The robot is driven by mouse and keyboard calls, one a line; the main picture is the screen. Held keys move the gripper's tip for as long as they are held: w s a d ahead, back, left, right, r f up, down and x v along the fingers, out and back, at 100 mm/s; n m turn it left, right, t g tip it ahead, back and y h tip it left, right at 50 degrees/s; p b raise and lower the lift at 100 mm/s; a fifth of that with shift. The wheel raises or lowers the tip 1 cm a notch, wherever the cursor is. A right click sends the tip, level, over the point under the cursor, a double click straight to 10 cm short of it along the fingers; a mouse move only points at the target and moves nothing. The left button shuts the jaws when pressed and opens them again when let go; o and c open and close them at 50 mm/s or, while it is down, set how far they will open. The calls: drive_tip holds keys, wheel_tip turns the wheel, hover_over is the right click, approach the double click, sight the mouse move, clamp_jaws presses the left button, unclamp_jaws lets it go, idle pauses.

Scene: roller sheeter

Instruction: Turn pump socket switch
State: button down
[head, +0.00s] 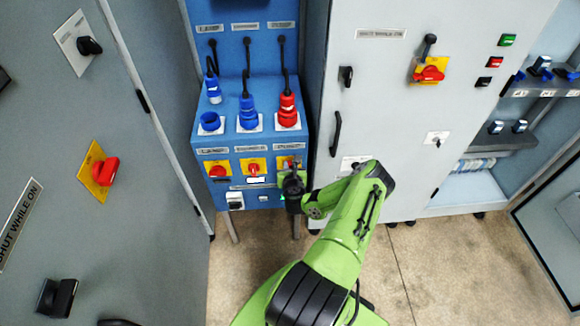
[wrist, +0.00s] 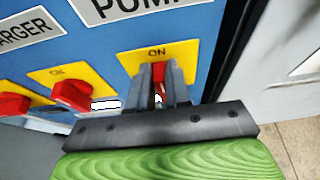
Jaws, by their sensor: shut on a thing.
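The pump socket switch is a red handle (wrist: 170,70) on a yellow plate (wrist: 190,57), below the label reading PUM at the picture's edge (wrist: 125,8). ON is printed above the handle. My gripper (wrist: 160,85) is at the switch, its two grey fingers on either side of the red handle and shut on it. The fingers hide much of the handle, so its exact angle is hard to tell. In the head view my gripper (head: 291,182) covers most of the pump switch, at the right of the blue socket box (head: 200,140).
A charger switch (head: 253,168) and a lamp switch (head: 220,170) sit to the left on the box. Blue and red plugs (head: 288,110) stand above. A grey cabinet (head: 375,120) stands close on the right, another (head: 130,200) on the left. Floor shows below the box.

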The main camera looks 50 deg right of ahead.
drive_tip(key=shift+w, duration=0.1)
drive_tip(key=shift+w+a+f+n+g+h+b, duration=0.5)
drive_tip(key=shift+n+h, duration=0.65)
drive_tip(key=shift+n, duration=1.1)
drive_tip(key=shift+w+a+f+n+g+h+b, duration=0.25)
drive_tip(key=shift+f+n+g+h, duration=0.65)
drive_tip(key=shift+n, duration=1.3)
drive_tip(key=shift+w+a+f+n+g+h+b, duration=0.25)
drive_tip(key=shift+w+a+f+n+h, duration=0.2)
drive_tip(key=shift+n+h, duration=1.35)
drive_tip(key=shift+d+n+y, duration=0.1)
drive_tip(key=shift+n+y, duration=0.35)
drive_tip(key=shift+n, duration=0.2)
drive_tip(key=c, duration=1.1)
unclamp_jaws()
drive_tip(key=shift+o, duration=0.2)
